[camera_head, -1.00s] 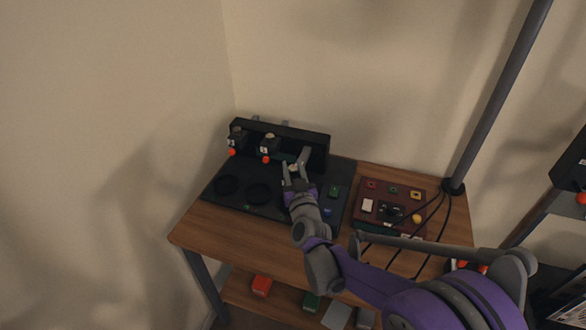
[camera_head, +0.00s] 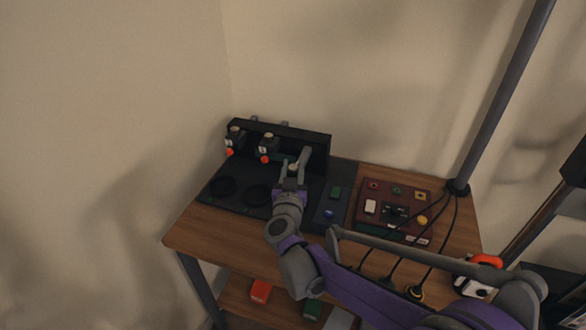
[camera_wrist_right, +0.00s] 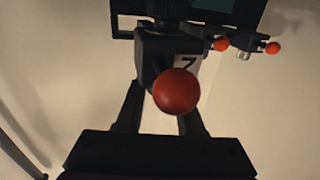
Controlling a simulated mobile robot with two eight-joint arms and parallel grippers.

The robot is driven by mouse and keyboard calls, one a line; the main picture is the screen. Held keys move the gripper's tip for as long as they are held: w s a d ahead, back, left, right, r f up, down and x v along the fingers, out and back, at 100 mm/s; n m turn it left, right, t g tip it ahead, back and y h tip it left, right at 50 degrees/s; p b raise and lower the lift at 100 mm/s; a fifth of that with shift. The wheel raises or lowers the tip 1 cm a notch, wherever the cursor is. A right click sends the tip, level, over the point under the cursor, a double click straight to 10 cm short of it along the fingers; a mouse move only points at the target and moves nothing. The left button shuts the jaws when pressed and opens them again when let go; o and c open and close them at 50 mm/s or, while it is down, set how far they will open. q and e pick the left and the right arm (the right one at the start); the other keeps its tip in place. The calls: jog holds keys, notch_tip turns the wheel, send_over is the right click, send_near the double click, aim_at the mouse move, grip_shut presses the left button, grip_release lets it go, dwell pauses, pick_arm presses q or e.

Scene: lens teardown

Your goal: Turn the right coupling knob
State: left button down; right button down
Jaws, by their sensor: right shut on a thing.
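The dark coupling rack (camera_head: 315,137) stands at the back of the black mat on the table. Two units with orange balls show on it, the left unit (camera_head: 235,138) and the middle unit (camera_head: 268,146). My right gripper (camera_head: 298,163) is at the right end of the rack, its fingers around the right coupling knob, which they mostly hide. In the right wrist view, the fingers of my right gripper (camera_wrist_right: 164,122) reach to both sides of a dark unit marked 7 (camera_wrist_right: 187,62). Its red ball (camera_wrist_right: 177,92) covers the grip point. My left gripper is not in view.
Two black rings (camera_head: 222,187) lie on the mat left of my arm. A dark red panel (camera_head: 378,190) with buttons and cables sits to the right. A grey pole (camera_head: 500,90) rises behind it. The wall is close behind the rack.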

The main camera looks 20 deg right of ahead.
jog(key=c, duration=0.5)
grip_release()
jog(key=v, duration=1)
jog(key=shift+s+a, duration=0.15)
jog(key=shift+s, duration=0.25)
jog(key=shift+f, duration=0.1)
